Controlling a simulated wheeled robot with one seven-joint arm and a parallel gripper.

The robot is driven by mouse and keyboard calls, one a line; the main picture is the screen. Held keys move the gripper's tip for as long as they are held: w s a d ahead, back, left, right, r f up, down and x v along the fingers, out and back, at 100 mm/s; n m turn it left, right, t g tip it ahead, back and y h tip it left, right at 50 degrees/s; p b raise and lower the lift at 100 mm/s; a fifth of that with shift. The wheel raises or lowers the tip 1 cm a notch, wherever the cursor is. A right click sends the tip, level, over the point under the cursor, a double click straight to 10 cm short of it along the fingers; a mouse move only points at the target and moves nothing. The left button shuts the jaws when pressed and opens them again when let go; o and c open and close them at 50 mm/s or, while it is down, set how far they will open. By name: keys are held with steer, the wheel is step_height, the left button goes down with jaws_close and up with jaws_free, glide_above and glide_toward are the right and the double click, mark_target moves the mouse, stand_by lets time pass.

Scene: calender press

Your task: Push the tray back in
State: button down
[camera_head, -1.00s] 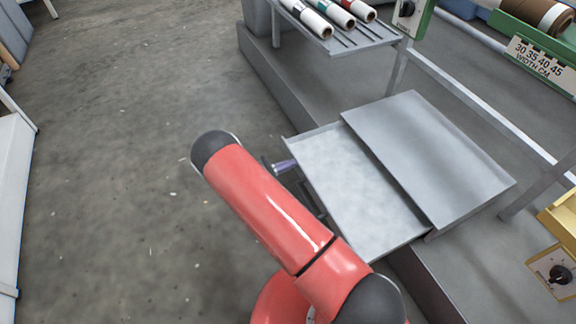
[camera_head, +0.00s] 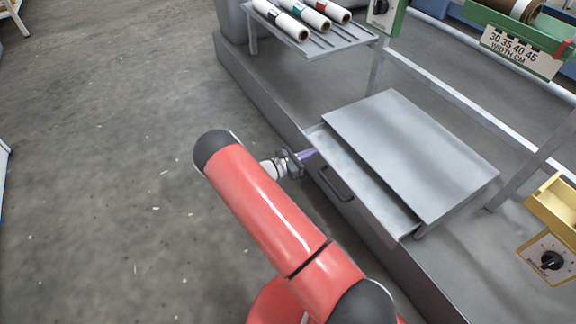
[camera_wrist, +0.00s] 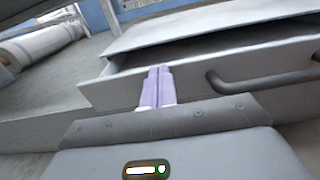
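The grey metal tray (camera_head: 370,188) slides under a flat grey cover (camera_head: 412,150). A narrow strip of its inside shows, so it stands partly out. Its dark bar handle (camera_head: 336,184) is on the front face; the handle also shows in the wrist view (camera_wrist: 262,80). My gripper (camera_head: 313,153) is at the left end of the tray's front, beside the handle. In the wrist view my gripper's pale purple fingers (camera_wrist: 157,86) are side by side, closed with nothing between them. Their tips are at the tray's front wall (camera_wrist: 200,85) and look to touch it.
A slatted grey shelf (camera_head: 335,42) with several rolls stands at the back. A green unit with a width scale (camera_head: 520,52) is at the upper right. A yellow box (camera_head: 553,205) with a dial is at the right. The floor at left is clear.

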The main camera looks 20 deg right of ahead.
mark_target(343, 138)
steer(key=d, duration=0.3)
steer(key=w+d+b, duration=0.1)
steer(key=d, duration=0.2)
steer(key=w+d, duration=0.1)
steer(key=d, duration=0.3)
steer(key=shift+b, duration=0.35)
steer(key=shift+w+d, duration=0.1)
steer(key=shift+d, duration=0.05)
steer(key=shift+d+r, duration=0.1)
steer(key=shift+r, duration=0.05)
